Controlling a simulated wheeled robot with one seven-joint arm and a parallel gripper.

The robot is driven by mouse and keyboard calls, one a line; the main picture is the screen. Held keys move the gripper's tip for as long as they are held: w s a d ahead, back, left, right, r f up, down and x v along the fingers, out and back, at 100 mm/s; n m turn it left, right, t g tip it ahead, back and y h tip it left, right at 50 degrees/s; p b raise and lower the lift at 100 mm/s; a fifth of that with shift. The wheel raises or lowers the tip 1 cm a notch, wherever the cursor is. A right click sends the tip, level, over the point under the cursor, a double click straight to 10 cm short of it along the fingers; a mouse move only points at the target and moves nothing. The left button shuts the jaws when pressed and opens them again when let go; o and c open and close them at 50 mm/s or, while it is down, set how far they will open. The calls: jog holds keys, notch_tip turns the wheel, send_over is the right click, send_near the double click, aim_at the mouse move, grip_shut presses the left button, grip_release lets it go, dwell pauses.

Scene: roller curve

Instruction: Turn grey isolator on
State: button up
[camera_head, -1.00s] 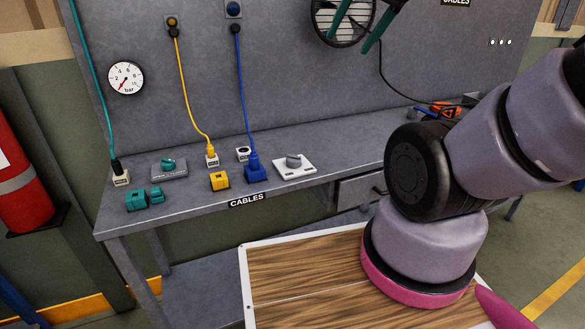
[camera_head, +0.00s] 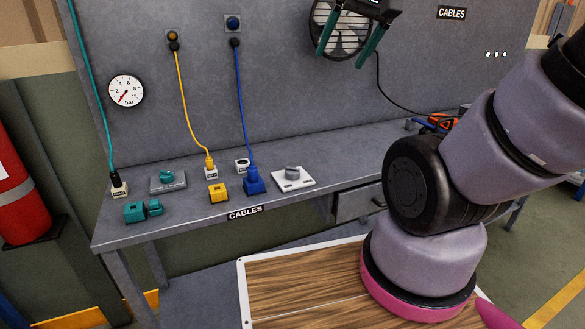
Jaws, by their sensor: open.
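Two rotary switches lie on the bench top. One has a white base plate with a grey knob (camera_head: 292,173), at the right of the row. The other has a grey base plate with a teal knob (camera_head: 167,177), further left. Both knobs are too small to read their on or off marks. My gripper (camera_head: 343,55) has teal fingers spread apart and empty. It is at the top of the view, in front of the fan, well above the bench and apart from both switches.
A blue plug (camera_head: 254,182), a yellow block (camera_head: 218,193), a white yellow-cable socket (camera_head: 211,171) and teal blocks (camera_head: 136,212) stand near the switches. Yellow and blue cables hang from the back panel (camera_head: 280,100). A wood-topped surface (camera_head: 300,290) is in front.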

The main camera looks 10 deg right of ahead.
jog(key=w+a+f+n+g, duration=0.1)
jog(key=w+f+n+g, duration=0.1)
jog(key=w+f+n, duration=0.45)
jog(key=n+g+h, duration=0.2)
jog(key=n+g, duration=0.2)
jog(key=n, duration=0.3)
send_over(293, 167)
notch_tip(293, 167, down, 20)
notch_tip(293, 167, down, 10)
jog(key=shift+f, duration=0.2)
jog(key=c, duration=1.4)
